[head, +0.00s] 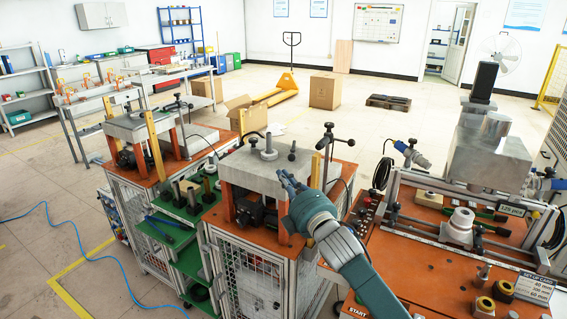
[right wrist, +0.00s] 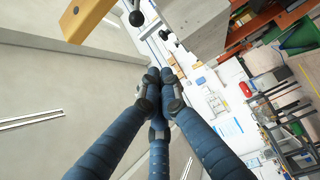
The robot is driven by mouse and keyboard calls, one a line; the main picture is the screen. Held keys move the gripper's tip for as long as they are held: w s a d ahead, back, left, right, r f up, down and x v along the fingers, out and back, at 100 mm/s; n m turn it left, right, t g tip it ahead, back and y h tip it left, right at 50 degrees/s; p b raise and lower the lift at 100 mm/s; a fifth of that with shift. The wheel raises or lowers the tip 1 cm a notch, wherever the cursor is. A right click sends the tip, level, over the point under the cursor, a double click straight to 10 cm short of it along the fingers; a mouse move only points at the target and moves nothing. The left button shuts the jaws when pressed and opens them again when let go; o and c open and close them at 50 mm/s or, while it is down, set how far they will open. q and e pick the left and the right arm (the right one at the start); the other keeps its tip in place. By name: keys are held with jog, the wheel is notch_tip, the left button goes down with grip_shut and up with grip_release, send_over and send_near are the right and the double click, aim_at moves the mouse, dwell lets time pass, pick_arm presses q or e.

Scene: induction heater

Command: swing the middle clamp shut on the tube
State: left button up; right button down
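My right gripper (head: 288,182) reaches in from the lower right, in front of the grey block (head: 262,172) on the middle machine. In the right wrist view its blue fingers (right wrist: 160,88) meet at their tips with nothing visible between them. A clamp with a black upright handle (head: 327,140) stands at the block's right rear, apart from the gripper. A short grey post (head: 269,147) stands on top of the block. I cannot tell for certain which clamp is the middle one or which part is the tube. My left gripper is not in view.
A yellow bar (right wrist: 88,18) and black knobs (right wrist: 137,18) lie beyond the fingertips in the right wrist view. A similar machine (head: 145,128) stands to the left. An orange bench (head: 420,265) with a fixture and a pale cylinder (head: 460,224) is at the right.

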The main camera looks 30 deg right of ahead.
jog(key=w+p, duration=0.1)
jog(key=w, duration=0.2)
jog(key=w+p, duration=0.1)
jog(key=w, duration=0.2)
jog(key=w+d+p, duration=0.1)
jog(key=w, duration=0.3)
jog(key=shift+w+r, duration=0.1)
jog(key=shift+r, duration=0.3)
jog(key=d, duration=0.1)
jog(key=s+d+p, duration=0.1)
jog(key=d, duration=0.1)
jog(key=shift+s+f+p, duration=0.35)
jog(key=shift+f+p, duration=0.05)
jog(key=shift+s+d, duration=0.2)
jog(key=shift+d, duration=0.15)
jog(key=shift+f, duration=0.1)
jog(key=shift+w+a, duration=0.15)
jog(key=shift+f, duration=0.1)
